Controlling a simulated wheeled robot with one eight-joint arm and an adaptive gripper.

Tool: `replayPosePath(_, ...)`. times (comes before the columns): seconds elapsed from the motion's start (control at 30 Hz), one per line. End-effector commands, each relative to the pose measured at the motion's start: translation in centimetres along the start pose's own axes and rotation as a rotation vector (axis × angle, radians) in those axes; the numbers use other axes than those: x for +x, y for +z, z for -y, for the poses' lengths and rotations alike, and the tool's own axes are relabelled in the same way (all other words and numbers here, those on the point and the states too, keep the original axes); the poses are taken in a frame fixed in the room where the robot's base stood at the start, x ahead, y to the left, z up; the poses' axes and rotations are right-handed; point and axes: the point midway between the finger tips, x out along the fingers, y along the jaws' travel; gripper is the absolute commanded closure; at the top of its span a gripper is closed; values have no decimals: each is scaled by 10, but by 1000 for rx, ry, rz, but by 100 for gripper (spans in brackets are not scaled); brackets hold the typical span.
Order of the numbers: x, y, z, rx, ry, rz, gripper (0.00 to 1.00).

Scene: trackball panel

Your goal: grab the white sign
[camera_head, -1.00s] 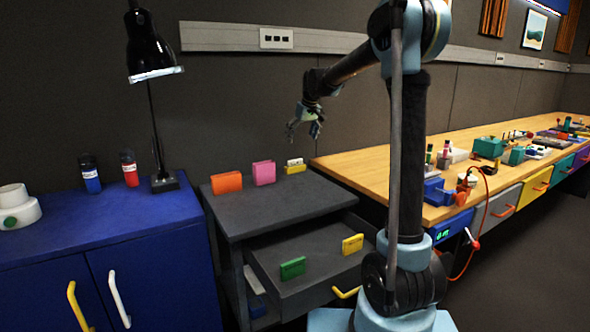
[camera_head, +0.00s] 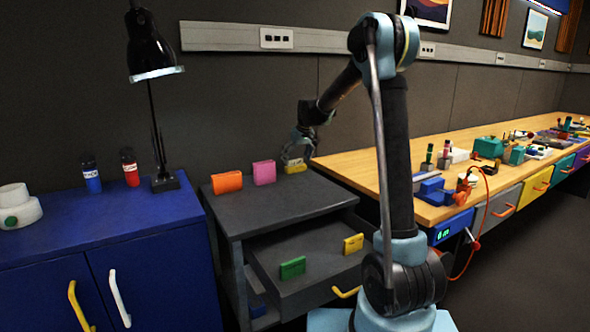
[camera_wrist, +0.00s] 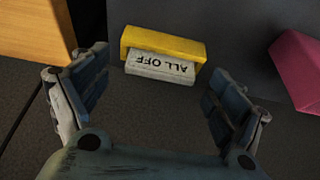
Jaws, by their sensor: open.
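The white sign (camera_wrist: 160,67) shows in the wrist view, with dark "ALL OFF" lettering that reads upside down there. It lies against the side of a yellow block (camera_wrist: 165,42) on the grey cabinet top. My gripper (camera_wrist: 152,112) is open, with one finger to the left and one to the right of the sign, and nothing between the pads. In the head view my gripper (camera_head: 298,155) is at the yellow block (camera_head: 296,168), and the sign is largely hidden by the fingers there.
A pink block (camera_head: 264,172) and an orange block (camera_head: 227,182) stand left of the yellow one on the cabinet top (camera_head: 275,207). An open drawer below holds a green block (camera_head: 292,267) and a yellow block (camera_head: 353,243). The wooden workbench (camera_head: 350,165) adjoins on the right.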

Motion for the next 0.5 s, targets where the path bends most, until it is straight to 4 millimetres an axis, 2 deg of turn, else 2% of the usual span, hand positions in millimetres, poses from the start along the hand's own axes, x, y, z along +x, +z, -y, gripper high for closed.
replayPosePath(0.1,10,0,0,0,0,0,12)
replayPosePath(0.3,11,0,0,0,0,0,12)
replayPosePath(0.33,11,0,0,0,0,0,16)
replayPosePath(0.5,11,0,0,-1,0,0,51)
